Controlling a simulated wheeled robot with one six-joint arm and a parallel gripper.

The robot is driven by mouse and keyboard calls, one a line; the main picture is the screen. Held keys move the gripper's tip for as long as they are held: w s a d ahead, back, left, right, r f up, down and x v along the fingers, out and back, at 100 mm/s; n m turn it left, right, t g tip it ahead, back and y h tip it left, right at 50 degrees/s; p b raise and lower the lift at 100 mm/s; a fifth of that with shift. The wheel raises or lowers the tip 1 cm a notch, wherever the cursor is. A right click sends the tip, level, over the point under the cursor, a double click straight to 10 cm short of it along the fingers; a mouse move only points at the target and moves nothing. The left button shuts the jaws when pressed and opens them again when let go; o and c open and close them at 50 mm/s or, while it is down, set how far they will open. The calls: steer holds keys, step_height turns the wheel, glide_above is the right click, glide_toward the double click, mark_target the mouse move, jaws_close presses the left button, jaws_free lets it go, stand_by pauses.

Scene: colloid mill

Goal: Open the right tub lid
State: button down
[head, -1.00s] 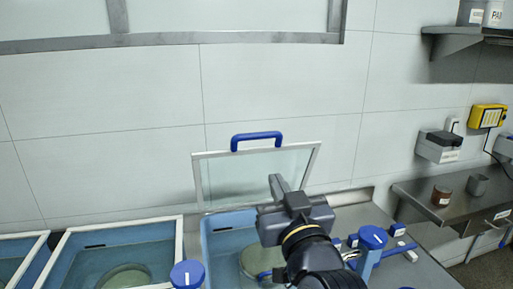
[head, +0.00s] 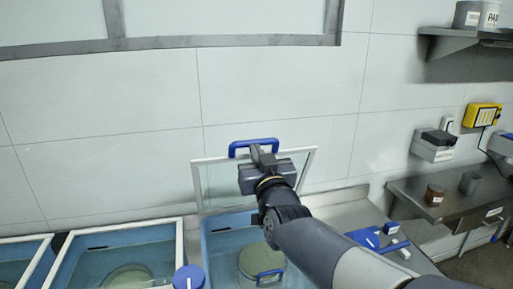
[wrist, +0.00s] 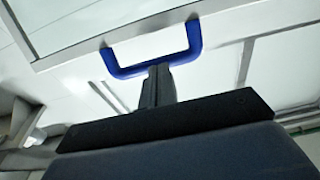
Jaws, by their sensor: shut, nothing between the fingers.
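The right tub (head: 208,248) is blue, with a round disc (head: 258,262) inside. Its lid (head: 305,164), a clear pane in a white frame, stands raised at the tub's back, near the wall. The blue handle (head: 240,146) is on the lid's top edge. It also shows in the wrist view (wrist: 115,65), with part of the lid frame (wrist: 75,52). My gripper (head: 262,153) is shut and empty, with its fingertips (wrist: 157,72) at the handle's bar. I cannot tell whether they touch it. My gripper and wrist hide part of the lid.
The middle tub (head: 62,262) with a white-framed cover is to the left. A blue knob (head: 188,278) stands between the tubs. Blue fittings (head: 365,238) lie on the counter to the right. A steel shelf (head: 440,205) holds two small cups.

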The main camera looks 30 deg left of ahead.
steer(key=shift+w+a, duration=0.15)
steer(key=shift+r, duration=0.1)
steer(key=shift+g+h, duration=0.4)
steer(key=shift+g, duration=0.2)
steer(key=w+a+p, duration=0.1)
steer(key=w+a+r+p, duration=0.1)
steer(key=w+p, duration=0.1)
steer(key=w+a+r+p, duration=0.1)
steer(key=shift+w+a+r+p, duration=0.15)
steer(key=shift+w+a+p, duration=0.05)
steer(key=shift+a+p, duration=0.15)
steer(key=shift+w+a+r, duration=0.15)
steer(key=shift+w+a, duration=0.2)
steer(key=shift+w, duration=0.05)
